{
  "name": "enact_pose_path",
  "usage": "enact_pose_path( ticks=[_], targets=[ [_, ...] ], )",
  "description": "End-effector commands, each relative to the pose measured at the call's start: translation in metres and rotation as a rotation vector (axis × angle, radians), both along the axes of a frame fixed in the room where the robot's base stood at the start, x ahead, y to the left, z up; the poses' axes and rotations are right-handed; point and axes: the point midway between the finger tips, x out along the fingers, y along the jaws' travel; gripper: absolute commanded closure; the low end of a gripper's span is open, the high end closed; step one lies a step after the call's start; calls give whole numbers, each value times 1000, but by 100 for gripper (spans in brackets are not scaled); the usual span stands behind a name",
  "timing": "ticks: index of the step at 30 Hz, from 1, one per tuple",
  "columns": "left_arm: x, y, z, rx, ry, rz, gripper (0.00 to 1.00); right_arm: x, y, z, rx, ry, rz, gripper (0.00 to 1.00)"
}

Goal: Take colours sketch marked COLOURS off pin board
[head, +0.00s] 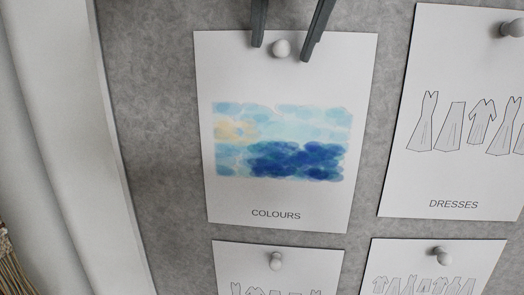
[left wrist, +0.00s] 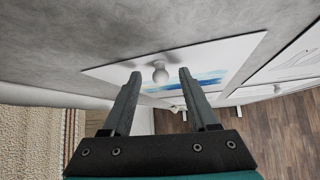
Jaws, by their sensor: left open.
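The COLOURS sketch (head: 280,195) is a white sheet with a blue and pale yellow watercolour patch, flat on the grey pin board (head: 160,120). A white pin (head: 281,48) sits at its top middle. My left gripper (head: 283,52) is open, one finger on each side of the pin, with no finger visibly touching it. In the left wrist view the pin (left wrist: 160,72) shows between the two fingertips (left wrist: 160,75), with the sheet (left wrist: 225,60) behind it. My right gripper is in neither view.
The DRESSES sketch (head: 455,120) hangs to the right under its own pin (head: 511,29). Two more pinned sketches (head: 310,262) (head: 425,258) hang below. The board's pale frame (head: 112,120) runs down the left. A wooden floor (left wrist: 285,125) shows in the wrist view.

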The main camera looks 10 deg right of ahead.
Motion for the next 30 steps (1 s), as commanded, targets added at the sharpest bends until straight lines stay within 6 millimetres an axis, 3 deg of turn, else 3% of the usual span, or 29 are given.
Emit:
enact_pose_path(
  ticks=[7, 23, 30],
  targets=[
    [0, 0, 1, 0, -1, 0, 42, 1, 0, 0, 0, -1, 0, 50],
    [0, 0, 0, 0, 0, 0, 100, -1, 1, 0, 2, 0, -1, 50],
    [0, 0, 0, 0, 0, 0, 100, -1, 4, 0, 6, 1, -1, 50]
  ],
)
